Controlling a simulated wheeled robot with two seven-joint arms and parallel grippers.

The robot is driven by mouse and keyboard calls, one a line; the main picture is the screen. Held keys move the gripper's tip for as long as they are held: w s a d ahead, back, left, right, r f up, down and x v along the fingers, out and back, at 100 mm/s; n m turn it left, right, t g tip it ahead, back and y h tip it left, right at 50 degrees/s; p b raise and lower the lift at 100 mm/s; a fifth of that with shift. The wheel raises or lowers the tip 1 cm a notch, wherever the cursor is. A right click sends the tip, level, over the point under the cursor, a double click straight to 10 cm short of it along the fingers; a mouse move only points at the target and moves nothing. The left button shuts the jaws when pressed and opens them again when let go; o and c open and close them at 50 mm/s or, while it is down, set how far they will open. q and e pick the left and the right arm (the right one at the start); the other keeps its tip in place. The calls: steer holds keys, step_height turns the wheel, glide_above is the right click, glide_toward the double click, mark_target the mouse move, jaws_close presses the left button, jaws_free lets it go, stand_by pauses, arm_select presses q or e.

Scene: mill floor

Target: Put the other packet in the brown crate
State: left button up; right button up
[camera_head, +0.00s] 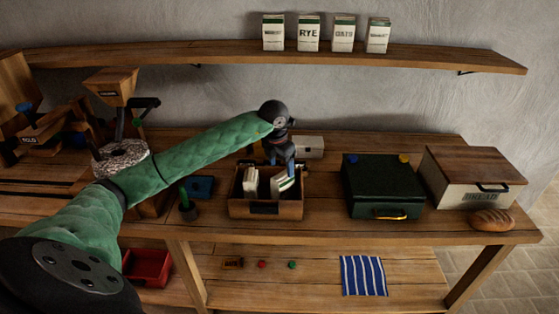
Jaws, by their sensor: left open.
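The brown crate (265,210) stands on the workbench, near its front edge. A white packet (250,182) stands upright in its left part. Another pale packet (282,187) leans at a tilt in its right part. My left gripper (285,170) points down right above this tilted packet and is open. Its fingertips are small and dark here, so I cannot tell whether they touch the packet. Several white packets stand in a row on the wall shelf, one of them marked RYE (309,33). My right gripper is out of view.
A dark green case (383,187), a bread box (465,180) and a loaf (492,220) stand to the right. A white box (309,147) is behind the crate. A mill (112,90) is at left. A red bin (147,267) and striped cloth (362,276) lie below.

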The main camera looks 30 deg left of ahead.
arm_select(q)
steer(key=shift+s+r+b, duration=0.15)
steer(key=shift+r+b, duration=0.1)
steer(key=shift+r, duration=0.75)
steer(key=shift+s+r+b, duration=0.15)
steer(key=shift+r+b, duration=0.1)
steer(key=shift+r, duration=0.7)
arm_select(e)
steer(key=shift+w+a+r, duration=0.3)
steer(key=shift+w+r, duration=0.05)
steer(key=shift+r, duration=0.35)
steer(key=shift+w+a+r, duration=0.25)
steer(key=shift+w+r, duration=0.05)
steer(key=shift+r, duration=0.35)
